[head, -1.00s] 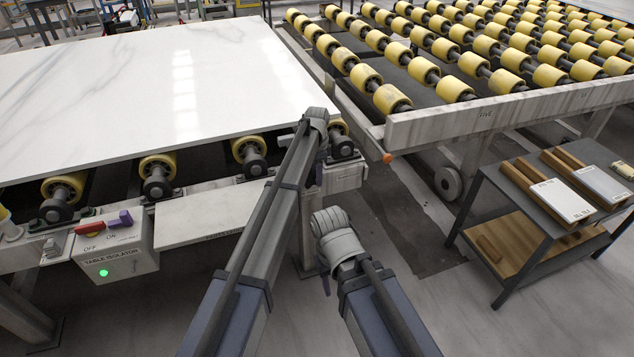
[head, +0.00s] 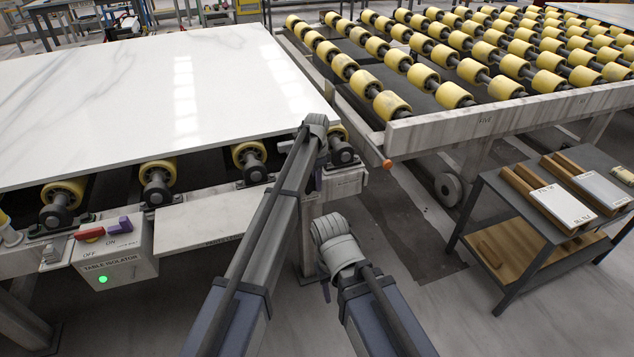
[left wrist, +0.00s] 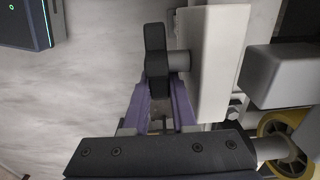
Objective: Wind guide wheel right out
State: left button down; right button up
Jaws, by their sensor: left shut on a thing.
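In the left wrist view my left gripper (left wrist: 161,98) has its two purple fingers closed on the lower end of a dark, narrow piece (left wrist: 155,48), which looks like the guide wheel seen edge-on. A short grey shaft (left wrist: 179,62) joins it to a pale upright block (left wrist: 218,60). In the head view my left gripper (head: 319,177) is mostly hidden below its wrist, beside the front right corner of the slab table, and the wheel is hidden there. My right gripper (head: 325,290) hangs below its wrist over the floor, mostly hidden; its fingers cannot be made out.
A white marble slab (head: 150,90) lies on yellow rollers (head: 157,173). A table isolator box (head: 118,262) with a green light is at the front left. A second roller table (head: 490,120) stands right, past a narrow gap. A small dark bench (head: 515,208) holds boards at right.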

pick_arm(q)
jog(key=shift+s+a+r+t+h, duration=0.1)
jog(key=shift+a+t+h, duration=0.1)
jog(key=shift+h, duration=0.4)
jog(key=shift+s+a+r+t+h, duration=0.1)
jog(key=shift+t+h, duration=0.1)
jog(key=shift+h, duration=0.4)
jog(key=h+b, duration=0.1)
jog(key=h, duration=0.1)
jog(key=shift+r+t+h+b, duration=0.1)
jog(key=shift+t+h+b, duration=0.3)
jog(key=shift+a+r+t+h+b, duration=0.2)
jog(key=shift+t+h+b, duration=0.1)
jog(key=shift+h+b, duration=0.25)
jog(key=shift+h, duration=0.25)
jog(key=shift+r, duration=0.1)
jog(key=c, duration=1)
grip_release()
jog(key=shift+r, duration=0.1)
